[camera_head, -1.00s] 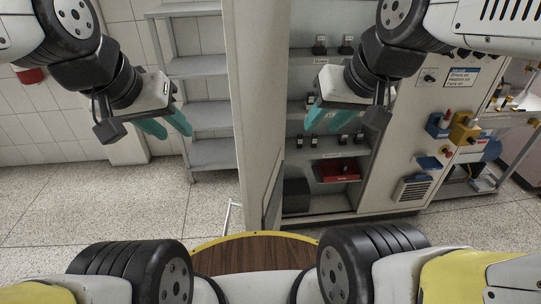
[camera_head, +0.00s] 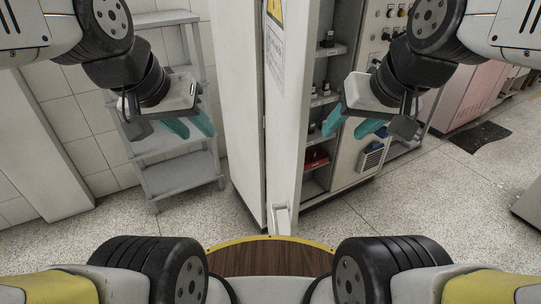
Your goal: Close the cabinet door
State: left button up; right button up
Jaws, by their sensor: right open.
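The white cabinet door (camera_head: 287,120) stands open and is seen nearly edge-on in the middle of the head view. A handle (camera_head: 283,219) shows low on its edge. The cabinet's shelved inside (camera_head: 318,115) is visible to the right of the door, with small items and a red box (camera_head: 316,158). My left gripper (camera_head: 198,134) is open and empty, left of the door in the picture. My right gripper (camera_head: 343,133) is open and empty, right of the door, in front of the cabinet opening. Neither gripper visibly touches the door.
A grey shelf rack (camera_head: 180,178) stands left of the cabinet by the tiled wall. A dark mat (camera_head: 480,137) lies there.

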aim_at(291, 26)
jog(key=j+z, duration=0.25)
jog(key=j, duration=0.15)
jog(key=j+z, duration=0.3)
jog(key=k+j+z, duration=0.15)
jog(key=k+z, duration=0.15)
jog(key=k, duration=0.55)
jog(key=i, duration=0.5)
